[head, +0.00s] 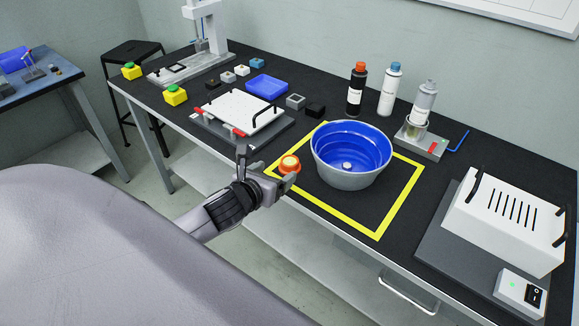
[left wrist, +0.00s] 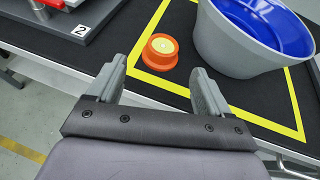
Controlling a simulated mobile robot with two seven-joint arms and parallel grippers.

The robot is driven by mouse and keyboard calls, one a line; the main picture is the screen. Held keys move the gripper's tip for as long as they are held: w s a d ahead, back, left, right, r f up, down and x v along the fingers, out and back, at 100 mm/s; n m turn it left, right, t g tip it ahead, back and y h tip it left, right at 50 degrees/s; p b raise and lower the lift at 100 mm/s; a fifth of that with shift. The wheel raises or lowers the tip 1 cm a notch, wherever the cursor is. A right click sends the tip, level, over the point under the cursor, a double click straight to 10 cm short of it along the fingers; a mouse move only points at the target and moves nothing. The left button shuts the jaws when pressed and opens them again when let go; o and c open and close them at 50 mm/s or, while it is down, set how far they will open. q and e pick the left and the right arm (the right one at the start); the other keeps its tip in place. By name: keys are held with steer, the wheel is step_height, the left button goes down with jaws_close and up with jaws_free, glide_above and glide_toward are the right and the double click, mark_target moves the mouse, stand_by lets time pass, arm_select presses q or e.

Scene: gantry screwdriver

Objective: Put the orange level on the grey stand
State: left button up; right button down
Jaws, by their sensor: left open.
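The orange level (head: 289,164) is a round orange piece with a yellow-green centre. It sits on the black bench by the left corner of the yellow outline, and it also shows in the left wrist view (left wrist: 160,52). My left gripper (head: 268,168) is open and empty. In the left wrist view its fingertips (left wrist: 160,70) point toward the level, which appears just beyond and between them. A small grey square block (head: 295,101) at the back may be the grey stand; I cannot tell for certain. My right gripper is not in view.
A large grey bowl (head: 348,178) with a blue inside stands right of the level, inside the yellow outline (head: 407,201). A white plate fixture (head: 238,111) lies to the left. Bottles (head: 388,90) stand behind. A black block (head: 316,110) is beside the grey one.

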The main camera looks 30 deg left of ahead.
mark_target(289, 162)
arm_select(q)
steer(key=shift+w+a, duration=0.1)
steer(key=shift+w, duration=0.4)
steer(key=shift+b+x, duration=0.45)
steer(key=shift+x, duration=2.7)
steer(key=shift+w+r, duration=0.1)
steer(key=shift+r, duration=0.1)
steer(key=shift+c, duration=0.4)
steer(key=c, duration=1.2)
